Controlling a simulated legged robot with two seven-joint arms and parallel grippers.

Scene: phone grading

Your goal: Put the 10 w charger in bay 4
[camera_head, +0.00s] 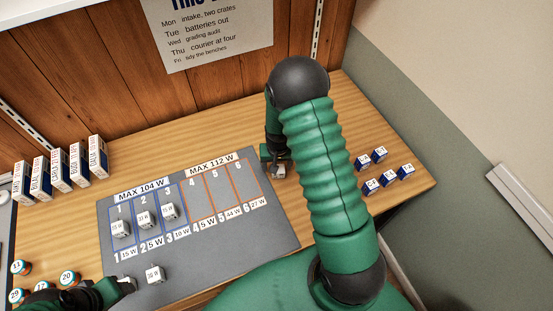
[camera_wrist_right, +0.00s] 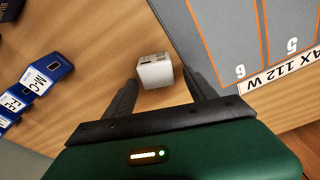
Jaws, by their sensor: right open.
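A white charger (camera_wrist_right: 155,71) with dark slots on its top sits on the wood just ahead of my right gripper (camera_wrist_right: 160,95), between the lines of its open fingers. In the head view this charger (camera_head: 280,171) is partly hidden by my right gripper (camera_head: 272,160), right of the mat; its wattage cannot be read. Bay 4 (camera_head: 201,196), on the grey mat (camera_head: 255,237), is empty. White chargers stand in bay 1 (camera_head: 120,229), bay 2 (camera_head: 146,220) and bay 3 (camera_head: 168,212). Another charger (camera_head: 154,274) stands on the mat's front part, near my left gripper (camera_head: 128,286), whose fingers are unclear.
Bays 5 and 6 are empty. Blue-and-white boxes (camera_head: 78,164) stand in a row at the left. Small blue labelled blocks (camera_head: 389,180) lie at the right; some show in the wrist view (camera_wrist_right: 35,85). Numbered round tubs (camera_head: 68,278) stand at the lower left.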

